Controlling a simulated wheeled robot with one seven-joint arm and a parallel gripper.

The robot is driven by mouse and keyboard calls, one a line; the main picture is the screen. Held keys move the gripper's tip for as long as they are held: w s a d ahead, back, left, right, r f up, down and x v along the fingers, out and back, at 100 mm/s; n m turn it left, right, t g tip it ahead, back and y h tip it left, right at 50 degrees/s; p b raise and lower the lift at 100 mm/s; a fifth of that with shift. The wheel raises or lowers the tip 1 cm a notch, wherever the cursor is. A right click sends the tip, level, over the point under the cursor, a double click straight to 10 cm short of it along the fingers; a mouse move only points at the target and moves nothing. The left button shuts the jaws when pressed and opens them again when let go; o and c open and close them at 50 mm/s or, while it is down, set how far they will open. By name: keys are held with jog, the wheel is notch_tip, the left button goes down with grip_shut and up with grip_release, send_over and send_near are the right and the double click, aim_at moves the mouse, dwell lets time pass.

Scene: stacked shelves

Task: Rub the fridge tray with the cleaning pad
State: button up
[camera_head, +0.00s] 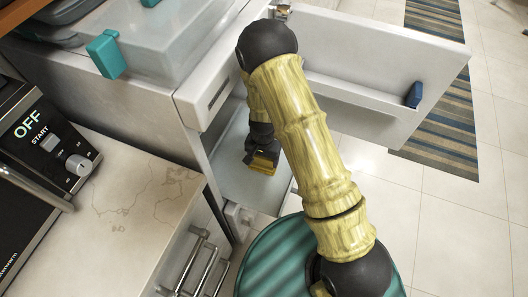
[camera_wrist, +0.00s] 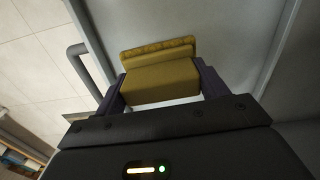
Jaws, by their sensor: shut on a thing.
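The cleaning pad (camera_head: 265,162) is a yellow block at the end of my arm, inside the open fridge in the head view. In the wrist view the pad (camera_wrist: 160,82) sits between the two dark fingers of my gripper (camera_wrist: 163,92), which is shut on it. The fridge tray (camera_head: 238,187) is a pale flat surface under and around the pad. My arm hides part of the fridge inside. A pale panel, perhaps the tray, fills the upper middle of the wrist view. I cannot tell whether the pad touches the tray.
The fridge door (camera_head: 400,60) stands open on the right, with a blue item (camera_head: 414,95) in its door bin. A marble counter (camera_head: 135,195) with an oven (camera_head: 40,150) is on the left. Clear containers with teal clips (camera_head: 106,55) stand on top of the fridge.

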jog(key=shift+s+r, duration=0.1)
jog(key=shift+r, duration=0.55)
jog(key=shift+d+r+p, duration=0.2)
jog(key=shift+p, duration=0.2)
jog(key=shift+d, duration=0.25)
jog(key=shift+a, duration=0.1)
jog(key=w+d+n, duration=0.3)
jog(key=d, duration=1.1)
jog(key=shift+w+d+r+n, duration=0.2)
jog(key=shift+d+r+n, duration=0.05)
jog(key=shift+r+n, duration=0.2)
